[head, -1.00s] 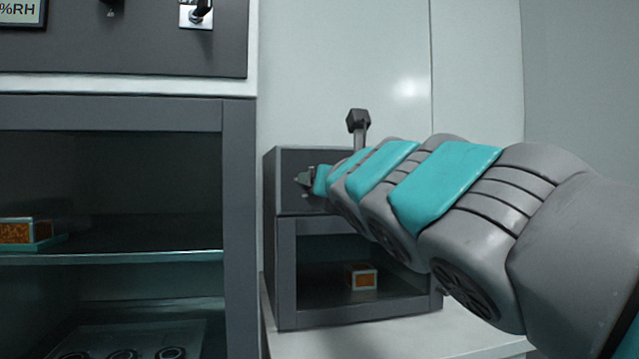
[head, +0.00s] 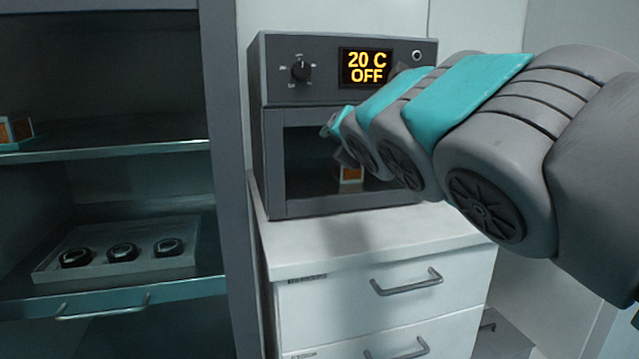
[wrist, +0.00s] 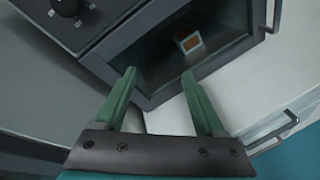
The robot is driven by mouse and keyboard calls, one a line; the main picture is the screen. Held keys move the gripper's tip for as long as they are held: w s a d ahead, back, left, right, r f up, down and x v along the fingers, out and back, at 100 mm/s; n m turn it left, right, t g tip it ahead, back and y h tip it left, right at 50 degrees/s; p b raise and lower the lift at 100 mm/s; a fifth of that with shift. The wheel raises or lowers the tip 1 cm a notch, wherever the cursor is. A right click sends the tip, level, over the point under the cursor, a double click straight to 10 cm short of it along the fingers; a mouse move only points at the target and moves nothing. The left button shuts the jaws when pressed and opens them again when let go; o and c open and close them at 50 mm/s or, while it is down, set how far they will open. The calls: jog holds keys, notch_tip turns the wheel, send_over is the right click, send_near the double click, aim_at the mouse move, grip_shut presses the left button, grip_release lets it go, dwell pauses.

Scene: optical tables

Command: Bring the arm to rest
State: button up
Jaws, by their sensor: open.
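My arm reaches in from the right in the head view, its teal and grey links ending in front of the small oven. My gripper (wrist: 158,88) shows in the wrist view with its two green fingers apart and nothing between them. In the head view the gripper (head: 335,138) is small and partly hidden by my arm. The small grey oven (head: 268,150) stands on a white drawer cabinet. Its display (head: 366,67) reads 20 C OFF. A small orange and white box (wrist: 189,42) sits inside behind the oven's window, and it also shows in the head view (head: 350,174).
The white drawer cabinet (head: 400,255) has handles that stick out. At left, a larger open cabinet (head: 228,200) holds a tray (head: 120,275) with three dark round parts and an orange box (head: 12,130) on its upper shelf. Some worktop in front of the oven is bare.

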jog(key=s+d+f+m+g+h, duration=0.1)
jog(key=s+d+f+m+g, duration=0.3)
jog(key=f, duration=0.4)
jog(key=s+d+f+m+g+h, duration=0.1)
jog(key=s+d+f+m, duration=0.2)
jog(key=f+m, duration=0.4)
jog(key=s+d+f+m+g+h, duration=0.1)
jog(key=s+d+f+m+g, duration=0.25)
jog(key=f, duration=0.55)
jog(key=s+f+m+g, duration=0.4)
jog(key=s+f+m, duration=0.4)
jog(key=s, duration=0.3)
jog(key=s+f+m+g+y, duration=0.1)
jog(key=s+f+m+g, duration=0.3)
jog(key=s+f+m, duration=0.4)
jog(key=s, duration=0.4)
jog(key=shift+s+d, duration=0.15)
jog(key=shift+d, duration=0.1)
